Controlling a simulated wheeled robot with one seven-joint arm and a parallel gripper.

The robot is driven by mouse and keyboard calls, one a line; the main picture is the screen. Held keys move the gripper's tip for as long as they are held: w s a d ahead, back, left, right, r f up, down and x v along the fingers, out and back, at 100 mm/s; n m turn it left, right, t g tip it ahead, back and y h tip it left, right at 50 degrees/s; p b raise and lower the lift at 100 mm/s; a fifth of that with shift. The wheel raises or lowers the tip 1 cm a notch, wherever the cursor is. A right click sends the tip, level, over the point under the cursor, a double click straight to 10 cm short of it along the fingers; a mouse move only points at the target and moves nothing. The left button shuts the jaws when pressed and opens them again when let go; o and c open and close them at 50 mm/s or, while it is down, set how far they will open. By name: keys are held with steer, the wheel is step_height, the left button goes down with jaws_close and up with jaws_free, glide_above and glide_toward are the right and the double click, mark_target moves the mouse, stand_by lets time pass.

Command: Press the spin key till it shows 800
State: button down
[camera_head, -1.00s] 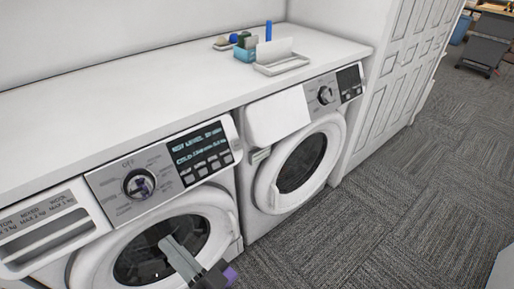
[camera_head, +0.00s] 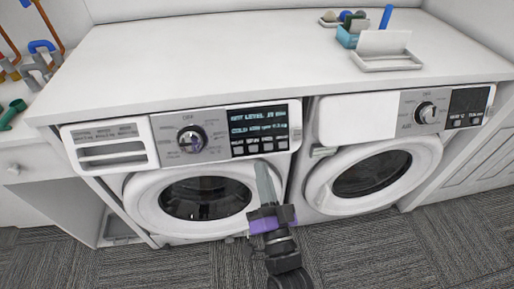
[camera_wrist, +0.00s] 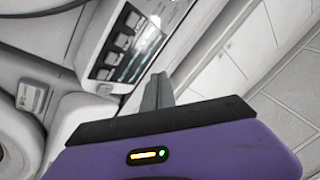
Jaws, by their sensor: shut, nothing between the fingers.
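The left washing machine (camera_head: 225,170) has a control panel with a round knob (camera_head: 192,139) and a dark display (camera_head: 258,121) with light text lines, too small to read surely. A row of small keys (camera_head: 252,148) runs below the text; it also shows in the wrist view (camera_wrist: 115,48). I cannot tell which key is spin. My gripper (camera_head: 263,164) is shut and empty, its fingers pointing up at the panel, their tips just below the key row in the head view. In the wrist view the fingertips (camera_wrist: 158,78) appear beside the panel; contact cannot be told.
A second machine (camera_head: 410,150) stands on the right with its own knob and display. The white counter (camera_head: 220,65) above holds a tray (camera_head: 385,62) and a blue holder. Pipes (camera_head: 42,60) are at far left. Carpet floor in front is clear.

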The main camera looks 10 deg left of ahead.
mark_target(254, 149)
steer(key=w+a+f+b, duration=0.2)
steer(key=w+f+b, duration=0.2)
steer(key=w, duration=0.3)
steer(key=shift+w+a, duration=0.15)
steer(key=shift+w, duration=0.1)
steer(key=shift+w+f+b, duration=0.1)
steer(key=shift+b, duration=0.2)
stand_by(1.8)
steer(key=shift+w+a+f, duration=0.1)
steer(key=shift+w, duration=0.15)
steer(key=shift+w+a+f+b, duration=0.1)
steer(key=shift+w+f+b, duration=0.15)
steer(key=shift+b, duration=0.25)
stand_by(0.5)
steer(key=shift+r, duration=0.1)
steer(key=shift+s+d+r+p, duration=0.2)
steer(key=shift+s+r+p, duration=0.15)
steer(key=shift+s+p, duration=0.25)
stand_by(0.3)
